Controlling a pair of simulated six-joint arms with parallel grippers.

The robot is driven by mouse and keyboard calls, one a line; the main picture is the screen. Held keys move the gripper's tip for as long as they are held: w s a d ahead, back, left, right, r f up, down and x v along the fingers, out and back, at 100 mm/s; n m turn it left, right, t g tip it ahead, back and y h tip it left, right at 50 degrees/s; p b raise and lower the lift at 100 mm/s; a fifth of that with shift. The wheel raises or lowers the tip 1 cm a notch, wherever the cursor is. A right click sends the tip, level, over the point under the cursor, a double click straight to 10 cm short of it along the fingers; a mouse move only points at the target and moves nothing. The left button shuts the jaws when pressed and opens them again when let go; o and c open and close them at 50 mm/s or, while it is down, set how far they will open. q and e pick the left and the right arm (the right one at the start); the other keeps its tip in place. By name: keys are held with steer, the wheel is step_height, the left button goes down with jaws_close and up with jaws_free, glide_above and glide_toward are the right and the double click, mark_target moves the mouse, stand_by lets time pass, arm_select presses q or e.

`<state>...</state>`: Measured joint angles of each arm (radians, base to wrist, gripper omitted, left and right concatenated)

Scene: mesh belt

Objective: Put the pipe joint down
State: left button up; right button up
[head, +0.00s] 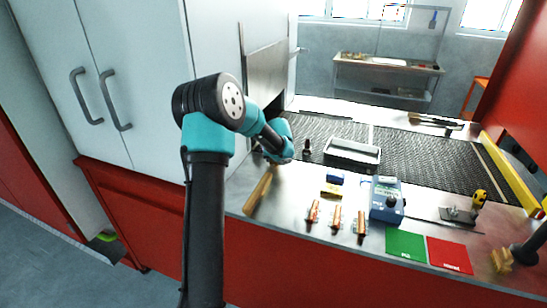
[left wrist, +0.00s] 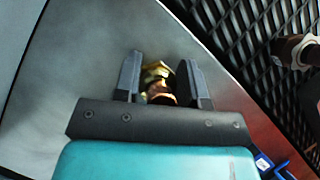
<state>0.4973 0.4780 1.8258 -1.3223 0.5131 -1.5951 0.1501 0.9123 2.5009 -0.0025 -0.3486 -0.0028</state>
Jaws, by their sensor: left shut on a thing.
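My left gripper (left wrist: 160,66) is shut on a brass-coloured pipe joint (left wrist: 158,84), seen between the two dark fingers in the left wrist view. Bare grey metal surface shows beyond the fingers; I cannot tell whether the joint touches it. In the head view my left arm reaches to the bench's far left, beside the mesh belt (head: 420,160), and the held joint is hidden there. Another pipe fitting (head: 306,146) stands on the belt just right of the gripper; it also shows in the left wrist view (left wrist: 292,50). My right gripper is not in view.
A grey tray (head: 352,151) sits on the belt. A wooden bar (head: 258,192), several copper-coloured pieces (head: 336,217), a blue box (head: 387,200), and green (head: 405,245) and red (head: 449,255) pads lie along the bench front. White cabinets (head: 125,75) stand at left.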

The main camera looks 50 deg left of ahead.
arm_select(q)
steer(key=shift+f, duration=0.2)
steer(key=o, duration=1)
steer(key=shift+r, duration=0.1)
steer(key=v, duration=1.2)
